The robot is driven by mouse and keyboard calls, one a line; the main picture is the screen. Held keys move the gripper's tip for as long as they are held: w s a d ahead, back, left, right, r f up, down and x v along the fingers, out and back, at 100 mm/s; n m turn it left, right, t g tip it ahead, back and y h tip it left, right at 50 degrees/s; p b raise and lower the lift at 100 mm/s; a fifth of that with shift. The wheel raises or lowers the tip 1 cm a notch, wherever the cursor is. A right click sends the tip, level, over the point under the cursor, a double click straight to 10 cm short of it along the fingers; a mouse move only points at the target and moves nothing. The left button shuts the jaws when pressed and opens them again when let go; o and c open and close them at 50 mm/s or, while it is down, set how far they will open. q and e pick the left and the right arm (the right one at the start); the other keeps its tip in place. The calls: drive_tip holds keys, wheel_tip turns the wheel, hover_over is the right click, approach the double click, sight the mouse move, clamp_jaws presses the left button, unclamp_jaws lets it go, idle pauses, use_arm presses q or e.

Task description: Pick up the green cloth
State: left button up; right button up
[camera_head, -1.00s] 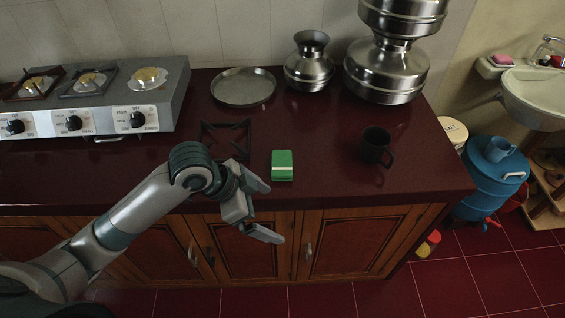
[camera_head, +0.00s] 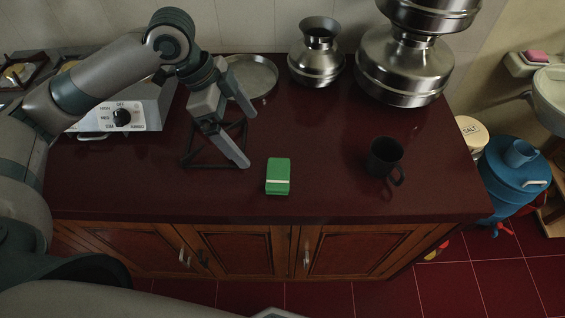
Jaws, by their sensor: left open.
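The green cloth (camera_head: 278,171) is a small, neatly folded block with a pale band across it. It lies on the dark red counter (camera_head: 330,190) near the front edge. My left gripper (camera_head: 245,138) is open and empty, above the counter to the upper left of the cloth. Its two fingers are spread and point right, and neither touches the cloth. The cloth is in full view. My right gripper cannot be made out.
A black mug (camera_head: 384,157) stands right of the cloth. A black burner grate (camera_head: 197,160) lies under my left gripper. Behind are a steel plate (camera_head: 262,78), a steel pot (camera_head: 316,62) and large stacked pots (camera_head: 404,70). A stove (camera_head: 147,112) is at left.

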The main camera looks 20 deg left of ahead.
use_arm(q)
drive_tip(key=p, duration=0.3)
hover_over(278, 172)
drive_tip(key=s+a, duration=0.1)
drive_tip(key=a, duration=0.2)
wheel_tip(278, 172, down, 10)
drive_tip(key=shift+s+d+r, duration=0.1)
drive_tip(key=shift+s+d, duration=0.05)
drive_tip(key=shift+d+f, duration=0.2)
drive_tip(key=shift+f, duration=0.45)
use_arm(e)
drive_tip(key=shift+s+r, duration=0.5)
drive_tip(key=shift+r, duration=0.2)
drive_tip(key=shift+s+r, duration=0.5)
drive_tip(key=shift+r, duration=0.15)
use_arm(q)
drive_tip(key=shift+d+f, duration=0.1)
use_arm(e)
drive_tip(key=shift+d+r, duration=0.1)
drive_tip(key=shift+r, duration=0.05)
